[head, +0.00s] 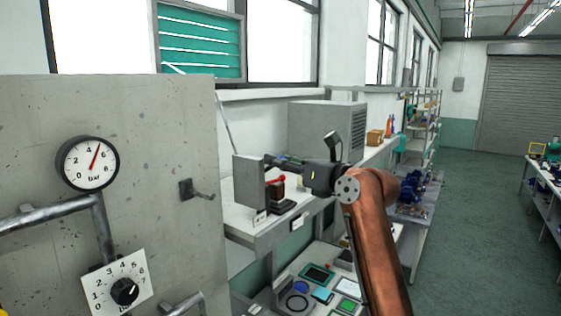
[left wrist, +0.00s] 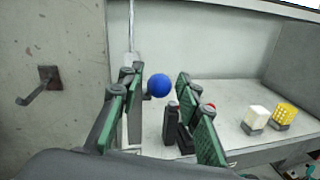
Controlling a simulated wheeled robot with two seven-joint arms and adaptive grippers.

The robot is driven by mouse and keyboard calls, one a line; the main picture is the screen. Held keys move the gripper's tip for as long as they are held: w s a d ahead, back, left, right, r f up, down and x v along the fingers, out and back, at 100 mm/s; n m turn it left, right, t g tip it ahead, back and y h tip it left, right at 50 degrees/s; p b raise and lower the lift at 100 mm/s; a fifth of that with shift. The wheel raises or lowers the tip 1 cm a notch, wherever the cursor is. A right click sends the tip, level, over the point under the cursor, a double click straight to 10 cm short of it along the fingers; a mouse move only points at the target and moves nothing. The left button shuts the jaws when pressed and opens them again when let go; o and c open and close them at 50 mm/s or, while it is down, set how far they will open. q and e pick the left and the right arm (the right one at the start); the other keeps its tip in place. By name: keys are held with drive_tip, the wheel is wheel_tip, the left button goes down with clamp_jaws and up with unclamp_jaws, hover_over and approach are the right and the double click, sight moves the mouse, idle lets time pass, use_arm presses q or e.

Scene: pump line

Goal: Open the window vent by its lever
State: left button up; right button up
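The window vent (head: 200,44) has teal slats and sits high in the window at the upper left of the head view. A thin rod (head: 228,128) runs down the wall below it; it also shows in the left wrist view (left wrist: 130,28). A blue ball knob (left wrist: 159,85), which looks like the lever's end, shows between my left fingers in the left wrist view. My left gripper (head: 277,161) is open beside a grey box (head: 249,184). In the wrist view its green-padded fingers (left wrist: 158,92) stand apart, one each side of the knob, without visible contact. My right gripper is not in view.
A grey panel with a gauge (head: 88,163), a dial (head: 125,291) and a hook (head: 196,190) fills the left. A bench with a red-topped device (head: 280,181) lies below my gripper. A large grey cabinet (head: 326,130) stands behind. The floor (head: 480,215) at right is clear.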

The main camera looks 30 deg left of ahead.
use_arm(q)
drive_tip(key=c, duration=0.8)
drive_tip(key=shift+f, duration=0.1)
